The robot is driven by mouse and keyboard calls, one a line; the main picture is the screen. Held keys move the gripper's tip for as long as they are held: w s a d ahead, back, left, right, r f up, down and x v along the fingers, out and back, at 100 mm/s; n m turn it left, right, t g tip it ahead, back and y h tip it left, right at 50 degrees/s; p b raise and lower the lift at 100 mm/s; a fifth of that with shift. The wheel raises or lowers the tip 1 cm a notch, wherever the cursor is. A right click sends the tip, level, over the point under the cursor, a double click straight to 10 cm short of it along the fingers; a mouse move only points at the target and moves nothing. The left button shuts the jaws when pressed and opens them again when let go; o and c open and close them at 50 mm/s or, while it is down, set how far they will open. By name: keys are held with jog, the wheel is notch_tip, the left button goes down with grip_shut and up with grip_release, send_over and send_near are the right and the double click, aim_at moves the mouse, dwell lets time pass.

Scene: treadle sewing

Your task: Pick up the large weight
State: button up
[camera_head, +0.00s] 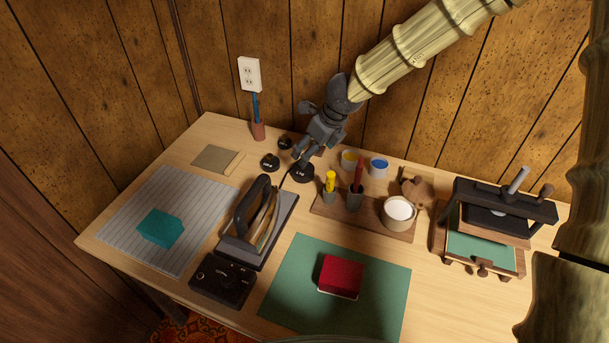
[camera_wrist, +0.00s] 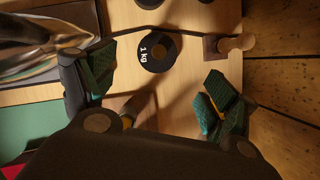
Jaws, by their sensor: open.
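The large weight is a black disc with a knob, lettered "1 kg" in the wrist view (camera_wrist: 159,52). In the head view the large weight (camera_head: 303,174) stands on the table, directly below my fingers and partly hidden by them. My gripper (camera_head: 304,157) is open and empty above it. In the wrist view my gripper (camera_wrist: 160,84) has its green-padded fingers spread wide, with the weight lying ahead of them near the middle, apart from both. Its exact height above the weight cannot be told.
Two smaller black weights (camera_head: 270,161) (camera_head: 285,143) stand to the left. An iron (camera_head: 258,225) is in front. A wooden tray (camera_head: 330,211) with pots stands to the right. A wooden-handled tool (camera_wrist: 230,43) is beside the weight. The panelled wall (camera_head: 300,60) is close behind.

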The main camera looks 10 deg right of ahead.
jog(key=shift+x, duration=5.1)
jog(key=shift+s, duration=0.2)
jog(key=c, duration=1.9)
jog(key=shift+w, duration=0.1)
grip_shut()
jog(key=shift+r, duration=0.1)
